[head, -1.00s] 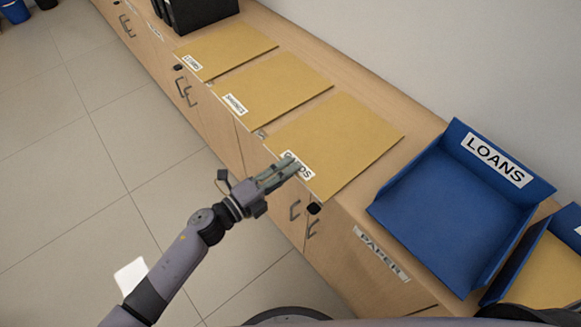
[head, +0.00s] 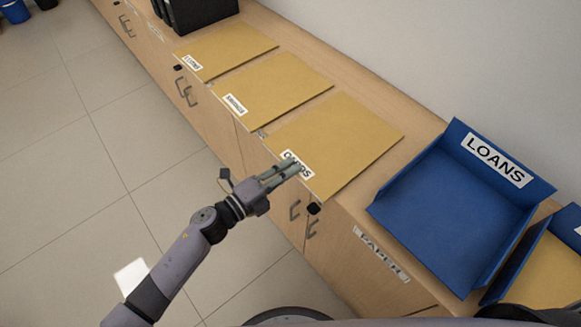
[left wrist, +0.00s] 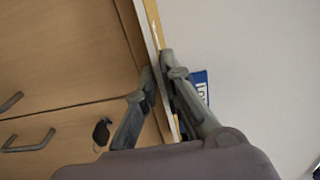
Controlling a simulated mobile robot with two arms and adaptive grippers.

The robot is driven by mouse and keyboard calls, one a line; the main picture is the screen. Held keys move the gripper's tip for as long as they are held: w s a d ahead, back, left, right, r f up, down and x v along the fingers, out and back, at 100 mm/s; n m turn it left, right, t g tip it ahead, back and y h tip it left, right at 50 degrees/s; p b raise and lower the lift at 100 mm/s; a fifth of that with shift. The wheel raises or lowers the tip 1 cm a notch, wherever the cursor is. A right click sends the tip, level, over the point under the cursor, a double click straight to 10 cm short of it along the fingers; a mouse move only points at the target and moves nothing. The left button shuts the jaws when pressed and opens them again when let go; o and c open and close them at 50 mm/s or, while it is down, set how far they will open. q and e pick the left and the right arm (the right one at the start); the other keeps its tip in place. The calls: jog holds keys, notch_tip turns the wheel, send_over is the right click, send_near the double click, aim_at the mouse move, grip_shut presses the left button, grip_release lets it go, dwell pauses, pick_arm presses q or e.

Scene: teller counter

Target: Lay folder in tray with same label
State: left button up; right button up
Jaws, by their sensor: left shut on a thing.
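Three tan folders lie in a row on the wooden counter. My left gripper (head: 291,171) is shut on the near edge of the closest folder (head: 345,140), at its white label. The fingers partly cover that label, which seems to end in "DS". The folder still lies flat on the counter. The middle folder (head: 277,88) and the far folder (head: 228,48) have labels too small to read surely. A blue tray (head: 450,215) labelled LOANS stands empty to the right. In the left wrist view my fingers (left wrist: 160,72) straddle a thin edge. My right gripper is out of view.
A second blue tray (head: 518,262), holding a tan folder (head: 548,270), is cut off at the right edge. Black holders (head: 200,12) stand at the far end. Cabinet doors with handles and a PAPER label (head: 381,254) face the open floor. A wall runs behind.

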pick_arm(q)
grip_shut()
dwell(0.4)
notch_tip(320, 180, up, 3)
jog(key=shift+f+p, duration=0.2)
jog(key=shift+p, duration=1)
jog(key=s+a+r+p, duration=0.4)
jog(key=s+a, duration=0.4)
jog(key=a, duration=0.3)
jog(key=shift+s+a+r+p, duration=0.15)
jog(key=shift+r+p, duration=0.15)
jog(key=shift+r, duration=0.2)
